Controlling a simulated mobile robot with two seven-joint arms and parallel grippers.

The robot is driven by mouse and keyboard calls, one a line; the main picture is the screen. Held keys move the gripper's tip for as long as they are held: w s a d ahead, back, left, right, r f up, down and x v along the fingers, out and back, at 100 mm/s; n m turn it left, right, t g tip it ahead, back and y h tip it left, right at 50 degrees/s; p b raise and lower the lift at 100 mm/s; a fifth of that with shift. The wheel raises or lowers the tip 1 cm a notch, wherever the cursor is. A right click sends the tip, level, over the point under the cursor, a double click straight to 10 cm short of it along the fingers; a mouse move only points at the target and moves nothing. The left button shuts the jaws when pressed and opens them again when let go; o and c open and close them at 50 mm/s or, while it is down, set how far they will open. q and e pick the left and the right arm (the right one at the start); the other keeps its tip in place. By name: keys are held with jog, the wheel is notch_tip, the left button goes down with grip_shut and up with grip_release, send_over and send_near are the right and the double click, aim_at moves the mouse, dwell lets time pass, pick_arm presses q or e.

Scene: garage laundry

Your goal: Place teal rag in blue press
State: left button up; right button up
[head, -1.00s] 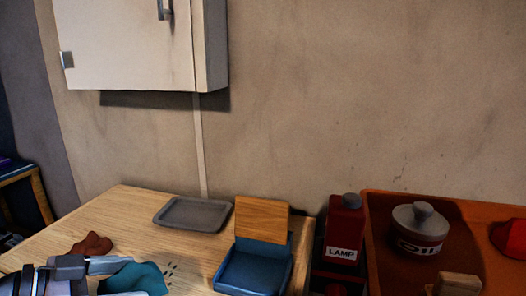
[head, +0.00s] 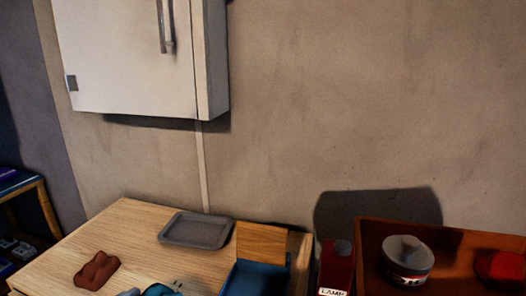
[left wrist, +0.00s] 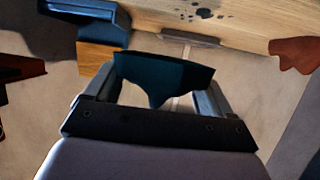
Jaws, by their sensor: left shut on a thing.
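The teal rag (left wrist: 163,75) is pinched between the fingers of my left gripper (left wrist: 158,88) in the left wrist view, clear of the wooden tabletop. In the head view only a bit of the rag (head: 160,290) shows at the bottom edge, left of the press. The blue press (head: 255,281) stands on the table with its wooden lid (head: 262,243) raised at the back. The press also shows at the upper left of the left wrist view (left wrist: 103,32). The lower part of the press is cut off in the head view. My right gripper is not in view.
A grey tray (head: 197,231) lies behind and left of the press. A brown-red rag (head: 94,270) lies at the table's left. A red lamp-oil can (head: 336,268) and an orange crate (head: 450,237) holding a lidded tin (head: 407,259) stand at the right. A white cabinet (head: 130,60) hangs above.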

pick_arm(q)
jog(key=shift+s+r+n+y+p, duration=0.2)
jog(key=shift+r+n+y+p, duration=0.55)
jog(key=shift+r, duration=0.1)
jog(key=shift+s+a+r+n+t+y+p, duration=0.2)
jog(key=shift+r+n+y+p, duration=0.2)
jog(key=shift+r+y+p, duration=0.15)
jog(key=shift+s+a+r+n+t+y+p, duration=0.1)
jog(key=shift+s+r+n+t+y+p, duration=0.1)
jog(key=shift+r+n+y+p, duration=0.25)
jog(key=shift+s+a+r+n+y+p, duration=0.15)
jog(key=shift+s+r+n+y+p, duration=0.1)
jog(key=shift+r+n+y+p, duration=0.35)
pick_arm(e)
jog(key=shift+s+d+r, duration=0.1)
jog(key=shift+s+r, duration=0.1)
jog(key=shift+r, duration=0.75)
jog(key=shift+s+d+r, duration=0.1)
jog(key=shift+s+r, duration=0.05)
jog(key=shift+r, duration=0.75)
pick_arm(q)
jog(key=shift+r, duration=0.1)
